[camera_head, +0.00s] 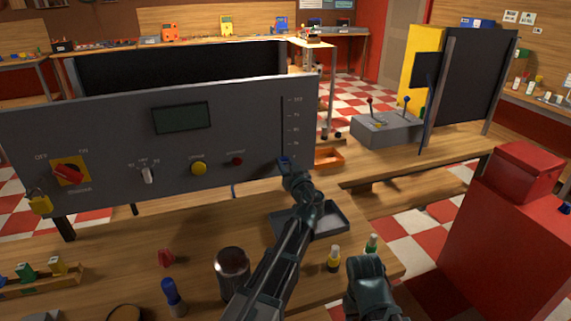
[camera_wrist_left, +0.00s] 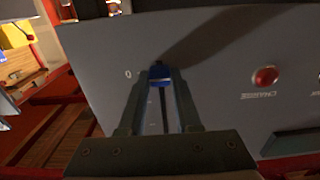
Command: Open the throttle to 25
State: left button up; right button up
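The grey control panel (camera_head: 110,130) stands on the wooden bench. Its vertical throttle slot and scale (camera_head: 283,120) are at the right end, with marks rising to 100 at the top. My left gripper (camera_head: 285,162) is at the bottom of this slot. In the left wrist view, the blue throttle knob (camera_wrist_left: 160,74) sits beside the 0 mark (camera_wrist_left: 128,74). The left fingers (camera_wrist_left: 160,84) stand on both sides of the knob and appear closed on it. A dark part of my right arm (camera_head: 370,285) shows at the bottom; its fingertips cannot be made out.
The panel also holds a red rotary switch (camera_head: 68,173), a toggle, a yellow button (camera_head: 198,168), a red button and a dark display (camera_head: 181,117). A grey tray (camera_head: 335,222), a dark jar (camera_head: 232,270) and small bottles stand near my left arm. A red cabinet (camera_head: 510,240) is at right.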

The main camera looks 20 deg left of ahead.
pick_arm(q)
grip_shut()
dwell(1.0)
